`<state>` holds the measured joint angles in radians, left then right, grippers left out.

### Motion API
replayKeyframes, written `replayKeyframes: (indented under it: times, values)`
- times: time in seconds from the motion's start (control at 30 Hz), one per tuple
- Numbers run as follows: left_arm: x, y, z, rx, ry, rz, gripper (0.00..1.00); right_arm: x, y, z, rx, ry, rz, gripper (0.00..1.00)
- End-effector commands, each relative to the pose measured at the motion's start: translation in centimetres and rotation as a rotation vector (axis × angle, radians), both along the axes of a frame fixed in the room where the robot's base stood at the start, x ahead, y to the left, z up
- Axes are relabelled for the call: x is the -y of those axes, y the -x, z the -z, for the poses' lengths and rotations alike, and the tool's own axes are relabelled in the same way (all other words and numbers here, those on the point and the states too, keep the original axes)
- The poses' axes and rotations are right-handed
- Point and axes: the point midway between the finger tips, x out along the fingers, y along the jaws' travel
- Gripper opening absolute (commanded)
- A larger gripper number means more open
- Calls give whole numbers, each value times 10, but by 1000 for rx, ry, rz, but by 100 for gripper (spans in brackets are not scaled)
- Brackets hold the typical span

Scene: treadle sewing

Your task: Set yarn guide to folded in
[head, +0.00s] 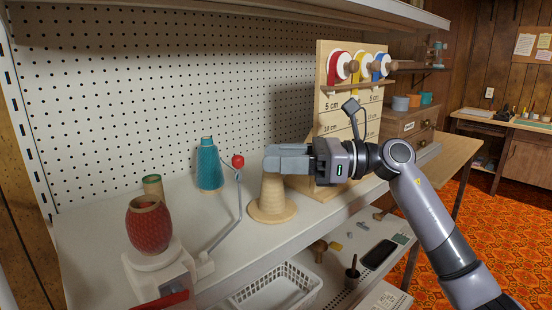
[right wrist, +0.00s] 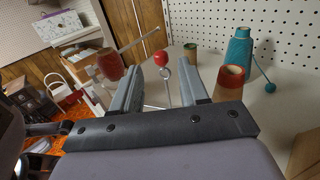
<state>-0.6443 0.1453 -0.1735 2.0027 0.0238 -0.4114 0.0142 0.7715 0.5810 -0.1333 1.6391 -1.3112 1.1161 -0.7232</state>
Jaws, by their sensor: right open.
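The yarn guide (head: 240,190) is a thin metal arm with a red ball (head: 238,161) on its end. It rises from the yarn winder (head: 160,270) and leans out to the right, away from the red yarn (head: 150,228) on the winder. In the right wrist view the red ball (right wrist: 160,58) and a small ring below it appear between the finger directions, beyond the tips. My right gripper (head: 268,158) is open and empty, just right of the ball, pointing left. It also shows in the right wrist view (right wrist: 160,74). My left gripper is out of view.
A beige cone on a round base (head: 272,207) stands under my right gripper. A teal cone (head: 209,165) stands behind the guide, near the pegboard (head: 150,90). A wooden spool rack (head: 325,110) stands to the right. A white basket (head: 275,288) sits on the lower shelf.

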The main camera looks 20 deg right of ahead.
Motion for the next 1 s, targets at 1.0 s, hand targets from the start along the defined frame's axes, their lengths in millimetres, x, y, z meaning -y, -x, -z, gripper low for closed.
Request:
replayKeyframes:
  times: [1.0]
  values:
    - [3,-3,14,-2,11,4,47,18,92,-57,861,1320,-39,0]
